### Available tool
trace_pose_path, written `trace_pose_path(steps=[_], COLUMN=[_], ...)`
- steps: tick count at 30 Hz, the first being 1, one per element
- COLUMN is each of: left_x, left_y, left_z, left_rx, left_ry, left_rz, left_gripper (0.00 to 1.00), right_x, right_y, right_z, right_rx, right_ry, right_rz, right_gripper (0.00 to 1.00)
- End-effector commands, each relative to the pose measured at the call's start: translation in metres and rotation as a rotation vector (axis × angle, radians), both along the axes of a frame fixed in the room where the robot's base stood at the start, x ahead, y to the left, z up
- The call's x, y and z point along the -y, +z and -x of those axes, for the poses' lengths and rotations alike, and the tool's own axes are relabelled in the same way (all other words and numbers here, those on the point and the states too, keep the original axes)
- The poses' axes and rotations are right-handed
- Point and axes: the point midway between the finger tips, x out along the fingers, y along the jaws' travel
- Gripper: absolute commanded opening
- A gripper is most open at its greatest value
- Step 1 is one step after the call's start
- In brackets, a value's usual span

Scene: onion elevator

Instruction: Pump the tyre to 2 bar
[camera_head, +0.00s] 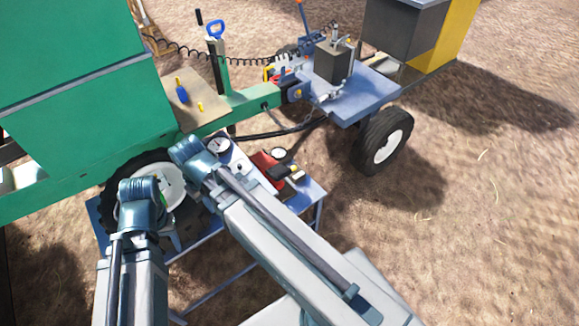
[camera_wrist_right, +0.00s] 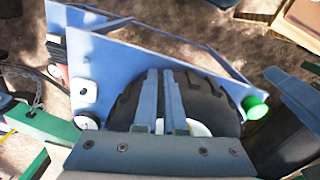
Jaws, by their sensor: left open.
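A black tyre with a white rim (camera_head: 150,187) stands at the left by the green machine, partly hidden by my arms. In the right wrist view the tyre (camera_wrist_right: 205,95) lies just beyond my right fingers. A round white gauge (camera_head: 218,144) and a red device (camera_head: 270,164) sit on the blue bench (camera_head: 312,188), right of the wheel.
The green machine (camera_head: 85,120) fills the left. A coupled blue trailer (camera_head: 365,95) has its own wheel (camera_head: 385,140). A blue-handled tool (camera_head: 214,30) stands behind. A green cap (camera_wrist_right: 255,106) is right of the tyre in the wrist view. Bare ground (camera_head: 480,220) is open at the right.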

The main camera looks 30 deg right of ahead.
Motion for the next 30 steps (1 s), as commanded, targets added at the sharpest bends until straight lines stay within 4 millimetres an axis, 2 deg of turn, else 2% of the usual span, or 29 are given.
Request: trace_pose_path(steps=[1, 5, 8, 11, 15, 21, 24, 27, 30], left_x=[-0.001, -0.001, -0.001, -0.001, -0.001, -0.001, -0.001, -0.001, -0.001], left_y=[-0.019, -0.045, -0.067, -0.091, -0.121, -0.154, -0.164, -0.17, -0.173], left_z=[0.0, 0.0, 0.0, 0.0, 0.0, 0.0, 0.0, 0.0, 0.0], left_rx=[0.0, 0.0, 0.0, 0.0, 0.0, 0.0, 0.0, 0.0, 0.0], left_ry=[0.001, 0.001, 0.001, 0.0, 0.0, 0.0, 0.0, 0.0, 0.0], left_rz=[0.0, 0.0, 0.0, 0.0, 0.0, 0.0, 0.0, 0.0, 0.0], left_gripper=[0.5, 0.5, 0.5, 0.5, 0.5, 0.5, 0.5, 0.5, 0.5], right_x=[0.011, 0.045, 0.079, 0.121, 0.186, 0.273, 0.305, 0.326, 0.338], right_y=[-0.019, -0.044, -0.066, -0.087, -0.114, -0.141, -0.148, -0.152, -0.154], right_z=[-0.017, -0.054, -0.084, -0.112, -0.144, -0.169, -0.174, -0.176, -0.177], right_rx=[0.013, 0.058, 0.104, 0.157, 0.236, 0.336, 0.372, 0.397, 0.41], right_ry=[-0.014, -0.041, -0.066, -0.092, -0.13, -0.175, -0.193, -0.202, -0.208], right_rz=[-0.015, -0.057, -0.087, -0.112, -0.13, -0.133, -0.127, -0.123, -0.12], right_gripper=[0.0, 0.0, 0.0, 0.0, 0.0, 0.0, 0.0, 0.0, 0.0])
